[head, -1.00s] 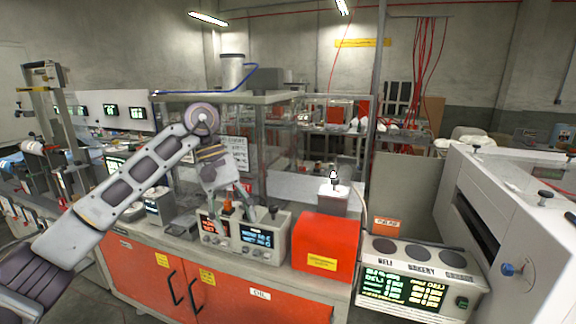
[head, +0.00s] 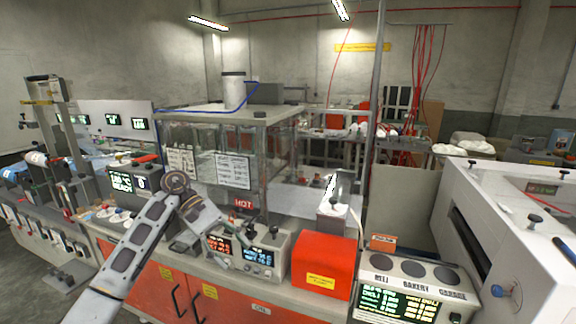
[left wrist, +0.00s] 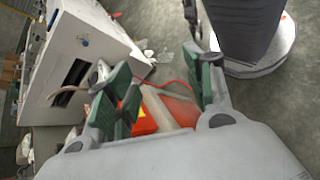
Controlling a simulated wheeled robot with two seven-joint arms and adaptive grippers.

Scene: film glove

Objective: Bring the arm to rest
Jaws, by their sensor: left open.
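My left arm (head: 135,240) comes up from the lower left in the head view and bends at a round joint (head: 175,183). Its left gripper (head: 232,258) hangs down in front of the grey control box (head: 268,255) with lit displays; I cannot tell whether it touches the box. In the left wrist view the left gripper (left wrist: 165,82) has its green-padded fingers apart, with nothing between them. The fingertips point away over the floor.
A red box (head: 323,262) stands right of the control box on the bench with red doors (head: 215,300). A clear enclosure (head: 235,150) stands behind. A menu-display unit (head: 410,285) and a large white machine (head: 500,215) are at the right.

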